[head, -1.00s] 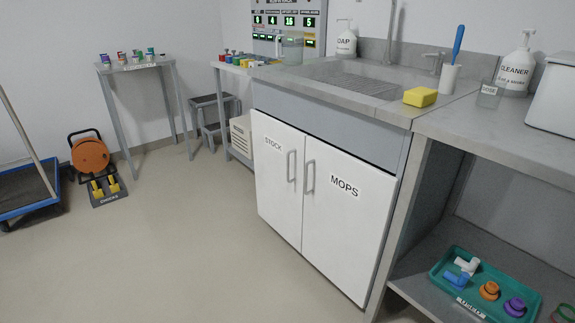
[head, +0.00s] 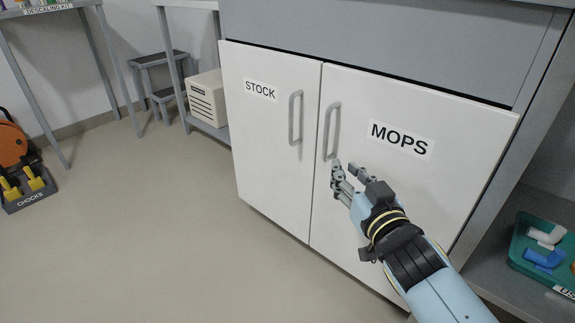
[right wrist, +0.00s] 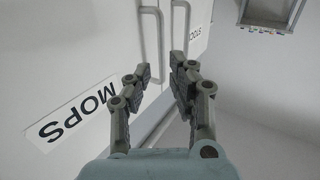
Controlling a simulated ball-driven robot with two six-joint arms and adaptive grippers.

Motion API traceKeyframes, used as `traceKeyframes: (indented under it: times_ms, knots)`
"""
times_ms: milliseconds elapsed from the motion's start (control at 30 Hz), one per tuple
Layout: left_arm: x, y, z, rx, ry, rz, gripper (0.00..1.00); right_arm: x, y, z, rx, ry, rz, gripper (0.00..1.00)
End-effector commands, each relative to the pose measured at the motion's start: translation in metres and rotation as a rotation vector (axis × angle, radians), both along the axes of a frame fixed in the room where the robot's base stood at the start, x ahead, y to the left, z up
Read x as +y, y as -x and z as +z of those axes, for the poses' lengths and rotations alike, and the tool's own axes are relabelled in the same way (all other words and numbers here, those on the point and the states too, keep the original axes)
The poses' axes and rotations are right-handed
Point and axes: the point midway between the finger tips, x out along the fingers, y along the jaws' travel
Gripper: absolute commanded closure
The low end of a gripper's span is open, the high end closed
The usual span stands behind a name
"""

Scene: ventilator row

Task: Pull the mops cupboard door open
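The mops cupboard door (head: 420,195) is white and shut, with a black MOPS label (head: 399,139). Its grey upright bar handle (head: 331,130) is near the door's left edge. My right gripper (head: 345,166) is in front of this door, with its fingertips just below the handle's lower end. In the right wrist view the gripper (right wrist: 158,66) is open with nothing between its fingers, and the mops handle (right wrist: 151,35) lies beyond the fingertips. I cannot tell whether a finger touches the handle or door. My left gripper is not in view.
The shut STOCK door (head: 270,150) stands directly to the left, with its own handle (head: 295,118) close by. A teal tray (head: 516,250) is on the low shelf at right.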

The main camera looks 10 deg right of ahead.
Motion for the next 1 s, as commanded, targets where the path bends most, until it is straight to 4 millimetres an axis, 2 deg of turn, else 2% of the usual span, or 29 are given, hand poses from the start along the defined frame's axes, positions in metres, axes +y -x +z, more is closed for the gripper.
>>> traceKeyframes:
  times_ms: [200,500,633,800,1000]
  knots:
    - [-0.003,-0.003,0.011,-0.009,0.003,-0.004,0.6,0.003,-0.021,0.017,-0.054,-0.002,0.006,0.79]
    - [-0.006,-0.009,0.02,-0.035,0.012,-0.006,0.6,0.007,-0.08,0.016,-0.051,-0.002,0.006,0.79]
    - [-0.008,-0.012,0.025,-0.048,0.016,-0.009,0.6,0.009,-0.099,0.015,-0.049,-0.002,0.005,0.79]
    - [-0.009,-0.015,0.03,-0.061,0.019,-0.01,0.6,0.01,-0.112,0.015,-0.047,-0.001,0.005,0.79]
    - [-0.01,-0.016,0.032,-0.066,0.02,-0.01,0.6,0.01,-0.114,0.016,-0.048,-0.002,0.005,0.79]
